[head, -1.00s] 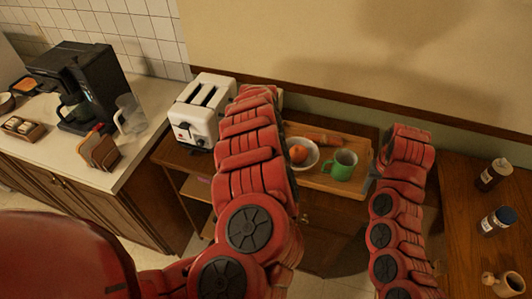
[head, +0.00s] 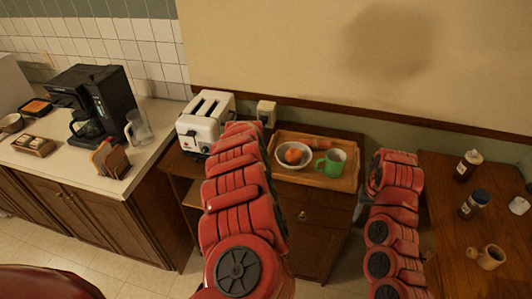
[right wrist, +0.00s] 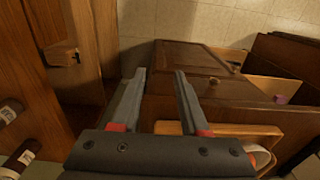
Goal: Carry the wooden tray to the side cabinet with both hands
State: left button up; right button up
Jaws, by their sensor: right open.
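The wooden tray (head: 335,184) lies level on top of a dark wooden side cabinet (head: 325,206). In the right wrist view, a tray edge (right wrist: 225,129) and part of the bowl (right wrist: 262,160) show at lower right. My right gripper (right wrist: 160,76) is open and empty, its fingers beside the tray's right end and apart from it. In the head view its fingers (head: 360,207) show small below the right arm. My left gripper is hidden behind its own arm.
A white toaster (head: 205,125) stands left of the tray. The counter (head: 150,140) at left holds a coffee maker (head: 110,100) and a glass pitcher (head: 139,127). A wooden table (head: 445,235) at right carries bottles and a small jug (head: 488,257). A floor gap separates cabinet and table.

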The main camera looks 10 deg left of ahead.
notch_tip(320, 180, up, 6)
jog(key=w, duration=0.1)
jog(key=shift+r, duration=0.15)
dwell(0.5)
